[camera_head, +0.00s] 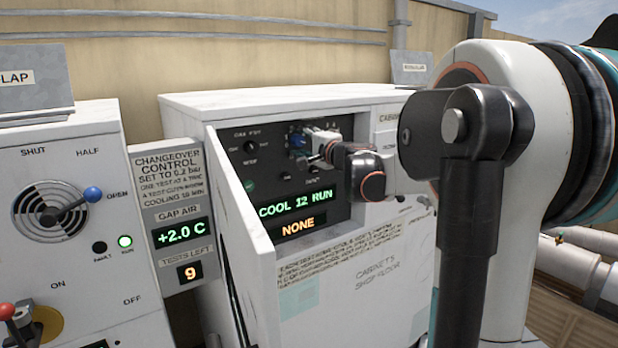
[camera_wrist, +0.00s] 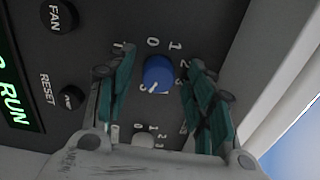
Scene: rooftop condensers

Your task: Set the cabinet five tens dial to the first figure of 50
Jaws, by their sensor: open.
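The blue dial (camera_wrist: 158,73) sits on the dark control panel, with figures such as 0, 1 and 2 around it. A white mark shows near its lower edge in the wrist view; the figure beside it is partly hidden, so I cannot tell its setting for sure. My gripper (camera_wrist: 160,82) is open, with one teal-padded finger on each side of the dial and gaps visible between. In the head view a bit of blue (camera_head: 296,140) shows beside my gripper (camera_head: 312,145) at the panel. A second, pale dial (camera_wrist: 143,138) with figures lies below, partly hidden by my gripper.
The FAN knob (camera_wrist: 58,17) and RESET knob (camera_wrist: 71,97) are left of the dial. Displays read "COOL 12 RUN" (camera_head: 296,204) and "NONE" (camera_head: 298,227). An open white door (camera_head: 245,215) stands left of the panel. A changeover control box (camera_head: 170,165) stands further left.

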